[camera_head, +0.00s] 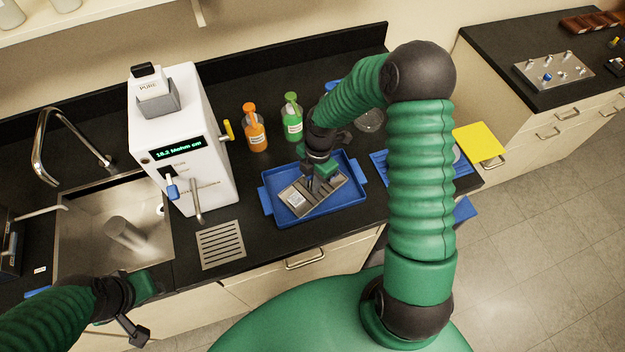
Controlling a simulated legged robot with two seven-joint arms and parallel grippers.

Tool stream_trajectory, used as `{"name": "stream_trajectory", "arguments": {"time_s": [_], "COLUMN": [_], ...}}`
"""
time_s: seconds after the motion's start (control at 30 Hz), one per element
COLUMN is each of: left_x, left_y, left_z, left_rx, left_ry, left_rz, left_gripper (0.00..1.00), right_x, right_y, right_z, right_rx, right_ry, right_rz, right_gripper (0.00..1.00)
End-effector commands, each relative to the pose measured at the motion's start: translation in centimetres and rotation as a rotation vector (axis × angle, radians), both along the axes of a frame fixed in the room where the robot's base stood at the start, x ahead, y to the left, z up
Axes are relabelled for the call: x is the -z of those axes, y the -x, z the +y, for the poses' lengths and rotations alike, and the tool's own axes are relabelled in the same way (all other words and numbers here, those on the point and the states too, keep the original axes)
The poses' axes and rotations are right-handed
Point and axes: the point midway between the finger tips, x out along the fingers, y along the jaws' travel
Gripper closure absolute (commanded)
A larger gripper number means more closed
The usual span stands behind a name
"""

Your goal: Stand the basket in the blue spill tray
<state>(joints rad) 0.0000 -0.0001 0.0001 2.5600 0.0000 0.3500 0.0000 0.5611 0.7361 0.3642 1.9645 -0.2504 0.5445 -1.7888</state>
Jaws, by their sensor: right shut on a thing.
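The blue spill tray (344,160) lies on the black counter, in the middle of the view. The grey metal basket (297,201) is over the tray's inside, turned at an angle to its sides. I cannot tell whether it touches the tray floor. My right gripper (319,184) reaches down from above and is shut on the basket, hiding part of its middle and far side. My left gripper (141,312) is at the lower left, in front of the counter and away from the tray. Its jaw opening is not clear.
A white water unit (180,125) stands left of the tray, with a drain grate (220,245) before it. Orange (254,130) and green (292,120) bottles stand behind the tray. A sink (95,215) is at the left. Another blue tray is partly hidden behind my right arm.

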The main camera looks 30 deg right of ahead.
Motion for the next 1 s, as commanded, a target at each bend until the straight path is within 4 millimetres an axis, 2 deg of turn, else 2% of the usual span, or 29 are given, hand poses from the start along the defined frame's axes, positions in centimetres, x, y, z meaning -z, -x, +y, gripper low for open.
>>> {"name": "stream_trajectory", "arguments": {"time_s": [0.13, 0.17, 0.3, 0.67, 0.77, 1.0], "left_x": [0.0, 0.0, 0.0, 0.1, 0.2, 0.4], "left_y": [0.0, 0.0, 0.0, 0.0, 0.0, 0.0], "left_z": [0.0, 0.0, 0.0, 0.0, 0.0, 0.0], "left_rx": [0.0, 0.0, 0.0, 0.0, 0.0, 0.0], "left_ry": [0.0, 0.0, 0.0, 0.0, 0.0, 0.0], "left_rz": [0.0, 0.0, 0.0, 0.0, 0.0, 0.0], "left_gripper": [0.64, 0.64, 0.64, 0.64, 0.64, 0.64], "right_x": [0.0, 0.0, 0.0, -0.5, -2.0, -8.2], "right_y": [-0.1, -0.1, -0.1, -0.1, -0.2, -0.4], "right_z": [0.0, 0.0, 0.1, -0.1, -0.3, -1.1], "right_rx": [0.0, 0.0, 0.0, 0.001, 0.003, 0.003], "right_ry": [0.002, 0.002, 0.002, 0.0, 0.002, 0.004], "right_rz": [-0.003, -0.003, -0.003, -0.004, -0.007, -0.009], "right_gripper": [1.0, 0.83, 0.65, 0.64, 0.64, 0.64]}}
